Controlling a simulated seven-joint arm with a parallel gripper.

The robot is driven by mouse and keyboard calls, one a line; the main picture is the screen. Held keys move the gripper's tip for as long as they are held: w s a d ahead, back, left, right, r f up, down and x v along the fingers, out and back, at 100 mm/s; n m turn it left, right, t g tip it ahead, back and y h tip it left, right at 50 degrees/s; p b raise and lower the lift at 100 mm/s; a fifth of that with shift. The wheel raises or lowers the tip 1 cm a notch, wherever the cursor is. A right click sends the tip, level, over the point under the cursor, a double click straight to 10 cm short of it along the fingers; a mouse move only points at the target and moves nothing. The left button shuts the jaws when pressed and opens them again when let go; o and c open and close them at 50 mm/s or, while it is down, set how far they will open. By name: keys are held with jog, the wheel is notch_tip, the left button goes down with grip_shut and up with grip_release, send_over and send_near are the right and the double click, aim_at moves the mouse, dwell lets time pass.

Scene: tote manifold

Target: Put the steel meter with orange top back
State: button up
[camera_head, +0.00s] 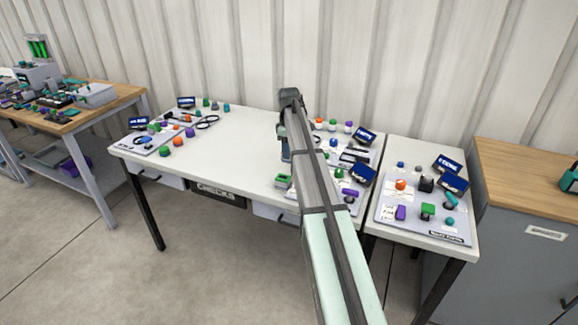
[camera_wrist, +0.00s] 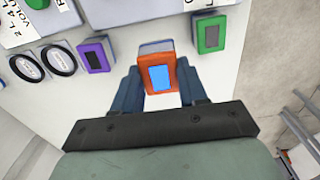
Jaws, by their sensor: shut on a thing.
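The steel meter with orange top (camera_wrist: 143,84) shows in the wrist view, with a blue screen on its face and a grey body part behind it. My gripper (camera_wrist: 159,75) is shut on it, one dark finger on each side. In the head view my gripper (camera_head: 286,155) is down over the middle of the white table, and my own arm hides the meter.
In the wrist view, a purple-framed meter (camera_wrist: 94,54) and round gauges (camera_wrist: 57,60) are to the left, and a green-framed meter (camera_wrist: 208,34) to the upper right. In the head view, crowded boards stand left and right (camera_head: 432,222); the white table's (camera_head: 235,150) middle is clear.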

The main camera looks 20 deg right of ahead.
aim_at(289, 163)
jog(key=shift+f, duration=3.25)
jog(key=shift+f, duration=0.15)
jog(key=o, duration=1.2)
notch_tip(289, 163, up, 12)
jog(key=shift+r, duration=0.2)
